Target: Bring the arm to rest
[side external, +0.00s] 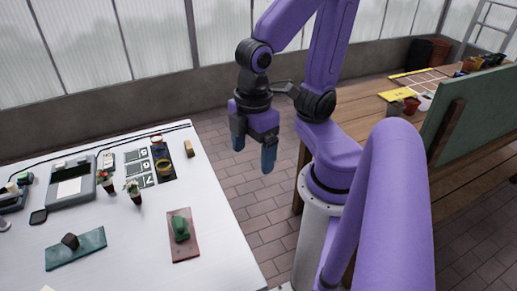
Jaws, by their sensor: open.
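My gripper (254,150) hangs from my purple arm in the side external view, fingers pointing down. Its two blue-tipped fingers are apart, with nothing seen between them. It is beyond the right edge of the white table (215,215), over the brick floor as seen from here, and apart from everything on the table.
The white table holds a red mat (183,248) with a green object (180,228), a teal mat (85,252) with a dark lump (70,241), small potted plants (134,192), and a grey tray (70,187). A wooden bench (365,118) stands right. Brick floor (250,195) lies between.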

